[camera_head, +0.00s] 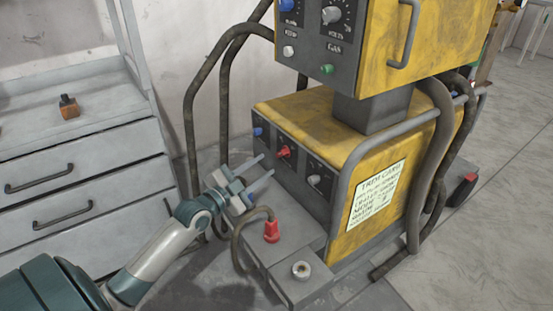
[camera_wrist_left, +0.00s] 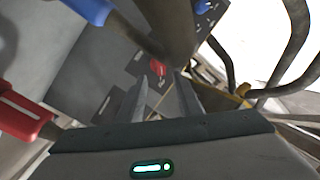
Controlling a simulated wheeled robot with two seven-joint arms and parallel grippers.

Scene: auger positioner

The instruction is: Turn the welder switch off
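The welder (camera_head: 300,120) is a yellow machine with a dark front panel. A red switch (camera_head: 284,151) sits on the lower panel, between a blue knob (camera_head: 258,132) and a pale knob (camera_head: 314,180). My left gripper (camera_head: 266,165) is open and empty in front of this panel, its fingers pointing toward the red switch with a gap left. In the left wrist view the red switch (camera_wrist_left: 157,67) shows just beyond the fingertips (camera_wrist_left: 162,84). I cannot tell the switch's setting. My right gripper is not in view.
A red plug (camera_head: 271,231) with a cable stands on the grey base below the panel; it looms at left in the wrist view (camera_wrist_left: 22,115). A blue plug (camera_wrist_left: 90,8) is also close there. Thick hoses (camera_head: 188,110) hang left of the welder. A drawer cabinet (camera_head: 80,160) stands left.

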